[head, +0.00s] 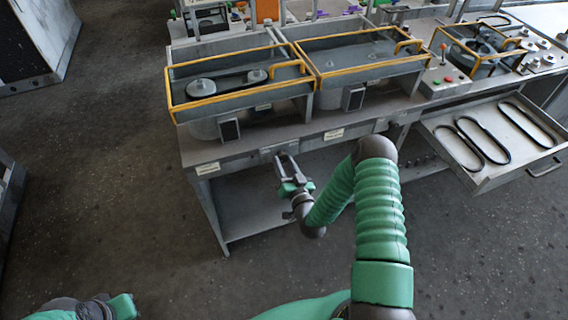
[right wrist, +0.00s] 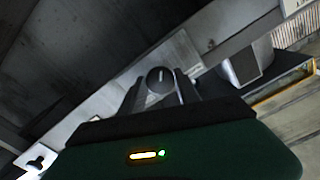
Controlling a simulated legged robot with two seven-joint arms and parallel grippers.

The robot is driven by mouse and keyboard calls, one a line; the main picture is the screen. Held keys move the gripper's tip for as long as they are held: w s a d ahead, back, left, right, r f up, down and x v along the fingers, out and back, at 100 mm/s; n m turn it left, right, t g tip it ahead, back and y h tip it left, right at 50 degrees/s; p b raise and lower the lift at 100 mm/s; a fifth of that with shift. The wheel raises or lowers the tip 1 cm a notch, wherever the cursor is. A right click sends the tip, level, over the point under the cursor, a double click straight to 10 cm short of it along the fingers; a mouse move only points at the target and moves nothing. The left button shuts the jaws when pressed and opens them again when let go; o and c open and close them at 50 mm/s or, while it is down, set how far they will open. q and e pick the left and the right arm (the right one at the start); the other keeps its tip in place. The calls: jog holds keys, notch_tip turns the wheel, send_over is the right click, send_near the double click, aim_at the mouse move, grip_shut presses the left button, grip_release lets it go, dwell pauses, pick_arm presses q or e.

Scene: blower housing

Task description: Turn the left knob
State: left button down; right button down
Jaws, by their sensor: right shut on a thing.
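A round dark knob (right wrist: 160,79) with a pale pointer mark is on the grey front panel in the right wrist view. My right gripper (right wrist: 161,90) is shut on it, with one finger on each side. In the head view my right gripper (head: 285,164) reaches the front edge of the workbench below the left blower unit, and the knob is hidden there by the fingers. Part of my left arm shows at the bottom left of the head view, but its fingers do not show.
The workbench (head: 228,157) carries two yellow-framed housings, the left one (head: 197,107) with a belt on pulleys. An open drawer (head: 482,181) with several belts juts out at the right.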

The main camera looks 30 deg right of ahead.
jog(key=shift+d, duration=0.15)
jog(key=c, duration=0.9)
grip_release()
jog(key=b+v, duration=0.1)
jog(key=v, duration=1.5)
jog(key=shift+s+b, duration=0.35)
jog(key=shift+s, duration=0.05)
